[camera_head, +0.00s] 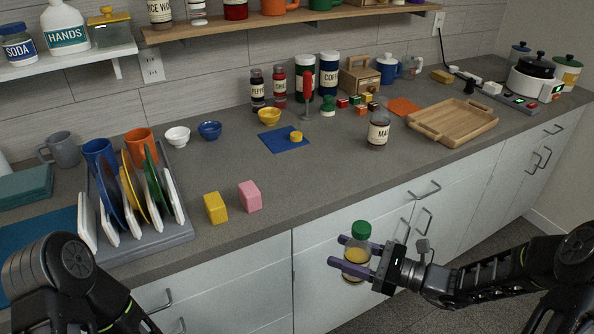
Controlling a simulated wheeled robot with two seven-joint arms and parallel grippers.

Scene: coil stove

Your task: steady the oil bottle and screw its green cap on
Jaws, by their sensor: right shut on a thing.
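A small clear bottle with yellow contents (356,256), which looks like the oil bottle, is held upright in front of the counter's front edge. A green cap (361,230) sits at its top; I cannot tell how tightly it is seated. My right gripper (338,251) comes in from the right and is shut on the bottle, its two purple fingers across the bottle's body. The fingers hide part of the bottle. My left arm shows at the lower left, but its gripper is out of view.
The grey counter (330,185) has free room near its front middle. A dish rack (165,240) with plates, a yellow block (215,208) and a pink block (250,196) stand to the left. A labelled jar (378,136) and wooden tray (470,132) are farther back.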

